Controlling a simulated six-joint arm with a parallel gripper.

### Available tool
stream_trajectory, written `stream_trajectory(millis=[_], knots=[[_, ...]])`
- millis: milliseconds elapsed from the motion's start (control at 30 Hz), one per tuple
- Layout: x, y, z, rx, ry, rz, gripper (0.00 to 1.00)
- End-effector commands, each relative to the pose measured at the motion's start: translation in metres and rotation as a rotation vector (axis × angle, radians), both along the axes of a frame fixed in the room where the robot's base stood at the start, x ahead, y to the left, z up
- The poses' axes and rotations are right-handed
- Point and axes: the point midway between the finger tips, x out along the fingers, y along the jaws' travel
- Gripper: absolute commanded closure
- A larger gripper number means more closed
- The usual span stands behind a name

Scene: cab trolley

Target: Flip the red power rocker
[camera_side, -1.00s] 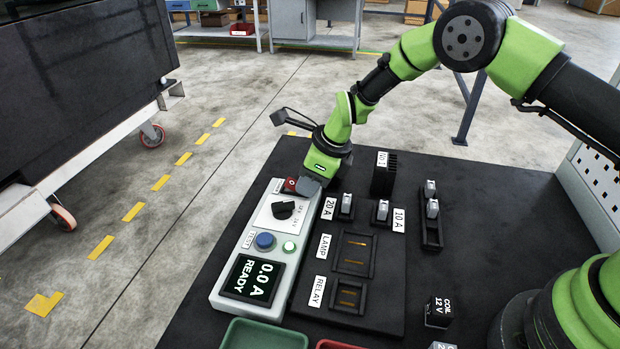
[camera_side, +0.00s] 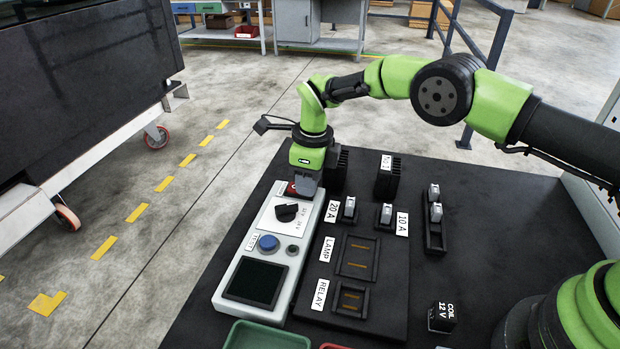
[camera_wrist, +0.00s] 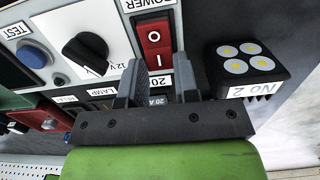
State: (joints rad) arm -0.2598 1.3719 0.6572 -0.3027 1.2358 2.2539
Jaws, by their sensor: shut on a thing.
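The red power rocker (camera_wrist: 155,45) shows in the wrist view in its black frame under the POWER label, with O and I marks. In the side view, it shows partly as a red patch (camera_side: 291,188) at the far end of the white panel (camera_side: 228,295). My gripper (camera_wrist: 158,70) is at the rocker's lower end, one finger to each side, shut on it. The exact contact is hard to see. In the side view, my gripper (camera_side: 305,188) covers part of the rocker. The panel's display (camera_side: 256,283) is dark, and the small round lamp (camera_side: 292,250) is unlit.
A black knob (camera_side: 287,212) and a blue TEST button (camera_side: 268,242) sit nearer on the panel. The black block NO 2 (camera_wrist: 245,65) stands close beside my gripper.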

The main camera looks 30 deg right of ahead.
Motion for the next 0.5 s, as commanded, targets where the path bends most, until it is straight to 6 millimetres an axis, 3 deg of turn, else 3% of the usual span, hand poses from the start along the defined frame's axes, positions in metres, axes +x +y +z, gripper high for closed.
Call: stream_trajectory(millis=[267, 300, 400, 500], knots=[[-0.0013, 0.0009, -0.0001, 0.0, 0.007, -0.001, 0.95], [-0.0013, 0.0007, -0.0001, 0.0, 0.007, -0.001, 0.67], [-0.0011, 0.0005, 0.0, 0.001, 0.006, -0.001, 0.46], [-0.0009, 0.0003, 0.0001, 0.001, 0.005, -0.002, 0.46]])
